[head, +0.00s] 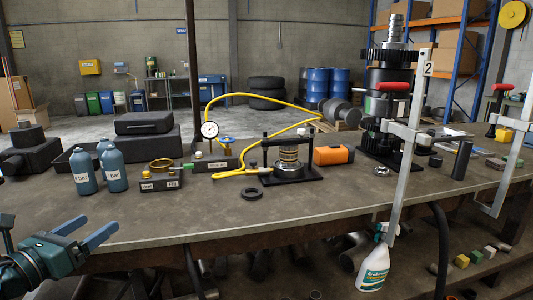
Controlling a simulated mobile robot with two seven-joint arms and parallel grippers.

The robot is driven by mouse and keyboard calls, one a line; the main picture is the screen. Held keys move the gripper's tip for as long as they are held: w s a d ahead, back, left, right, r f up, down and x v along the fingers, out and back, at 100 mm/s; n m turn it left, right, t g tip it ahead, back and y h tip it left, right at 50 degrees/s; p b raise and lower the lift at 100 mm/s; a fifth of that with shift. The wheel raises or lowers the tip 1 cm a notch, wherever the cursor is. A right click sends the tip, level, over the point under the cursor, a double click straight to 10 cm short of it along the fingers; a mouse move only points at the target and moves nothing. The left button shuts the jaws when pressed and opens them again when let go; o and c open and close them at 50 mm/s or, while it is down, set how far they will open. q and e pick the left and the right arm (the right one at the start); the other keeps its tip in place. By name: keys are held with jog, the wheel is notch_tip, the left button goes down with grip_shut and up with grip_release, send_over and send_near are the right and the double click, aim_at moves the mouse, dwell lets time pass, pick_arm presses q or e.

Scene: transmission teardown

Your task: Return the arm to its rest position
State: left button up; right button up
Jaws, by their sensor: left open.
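My left gripper (84,231) is at the lower left of the head view, in front of the workbench (200,208) near its front edge. Its two blue fingers are apart, with nothing between them. The left arm comes in from the left picture edge, and most of it is out of view. My right gripper is not in view.
Two blue bottles (113,168) stand at the left on the bench. A gauge (210,130) with a yellow hose, a small press (289,160) and a tall gear stack (388,90) stand further right. A clamp (408,150) grips the front edge. A spray bottle (374,268) is below.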

pick_arm(q)
jog(key=s+d+f+n+g+y+p, duration=0.1)
jog(key=s+d+f+n, duration=0.2)
jog(key=f+n, duration=0.4)
jog(key=s+d+f+n+g+y+p, duration=0.1)
jog(key=s+d+f+n+p, duration=0.15)
jog(key=f+n, duration=0.4)
jog(key=s+d+f+n+g+y+p, duration=0.1)
jog(key=s+d+f+n, duration=0.25)
jog(key=f+n, duration=0.35)
jog(key=s+d+f+n+g+p, duration=0.1)
jog(key=s+d+f+n+g, duration=0.2)
jog(key=s+d+n, duration=0.8)
notch_tip(320, 180, down, 3)
jog(key=s+n, duration=0.1)
jog(key=n, duration=0.3)
jog(key=shift+d+h+p, duration=0.3)
jog(key=shift+d+p, duration=0.05)
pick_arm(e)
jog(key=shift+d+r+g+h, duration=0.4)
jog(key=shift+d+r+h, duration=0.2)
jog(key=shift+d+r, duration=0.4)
pick_arm(q)
jog(key=shift+r, duration=0.1)
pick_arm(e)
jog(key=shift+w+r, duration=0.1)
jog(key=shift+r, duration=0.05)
